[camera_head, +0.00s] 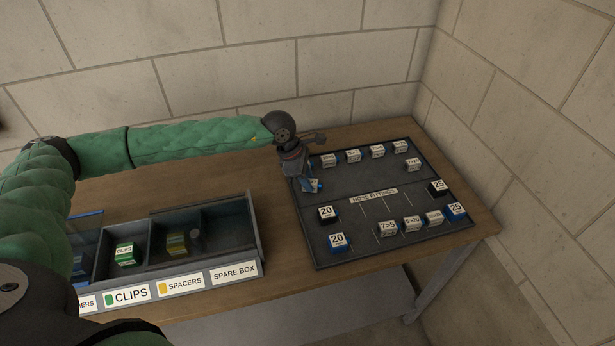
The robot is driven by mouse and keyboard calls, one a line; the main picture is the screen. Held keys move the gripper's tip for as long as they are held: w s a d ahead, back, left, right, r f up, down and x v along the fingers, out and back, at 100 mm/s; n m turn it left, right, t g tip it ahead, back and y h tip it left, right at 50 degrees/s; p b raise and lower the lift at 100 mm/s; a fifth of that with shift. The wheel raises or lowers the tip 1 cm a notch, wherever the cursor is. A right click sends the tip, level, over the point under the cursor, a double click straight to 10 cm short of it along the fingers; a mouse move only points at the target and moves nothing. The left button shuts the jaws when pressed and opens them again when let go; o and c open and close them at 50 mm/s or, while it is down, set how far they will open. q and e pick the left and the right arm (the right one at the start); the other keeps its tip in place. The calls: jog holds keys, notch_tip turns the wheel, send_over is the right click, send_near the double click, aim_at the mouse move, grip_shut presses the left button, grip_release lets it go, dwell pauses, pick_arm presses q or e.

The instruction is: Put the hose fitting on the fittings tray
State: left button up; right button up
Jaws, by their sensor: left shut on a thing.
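The fittings tray (337,203) is a dark flat tray marked "HOSE FITTINGS" on the right part of the table. Several small labelled blocks stand on it along its back, right and front. My right gripper is out of view.
A grey divided bin (222,278) stands at the table's front left, labelled clips, spacers and spare box. A green clips box (125,254) and a spacers box (176,243) sit in it. Stone walls close off the back and right. Bare wooden table (277,262) lies between bin and tray.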

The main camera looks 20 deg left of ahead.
pick_arm(q)
jog(key=shift+f, duration=0.15)
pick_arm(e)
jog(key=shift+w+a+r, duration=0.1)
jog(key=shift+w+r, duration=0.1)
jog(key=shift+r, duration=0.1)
pick_arm(q)
jog(key=o, duration=1)
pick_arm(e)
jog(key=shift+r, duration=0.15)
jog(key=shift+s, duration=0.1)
pick_arm(q)
jog(key=shift+r, duration=0.25)
jog(key=shift+a+r, duration=0.15)
jog(key=shift+a+r+b, duration=0.1)
jog(key=shift+r+b, duration=0.15)
jog(key=shift+b, duration=0.05)
jog(key=b+v, duration=0.3)
jog(key=v, duration=0.8)
jog(key=shift+b, duration=0.3)
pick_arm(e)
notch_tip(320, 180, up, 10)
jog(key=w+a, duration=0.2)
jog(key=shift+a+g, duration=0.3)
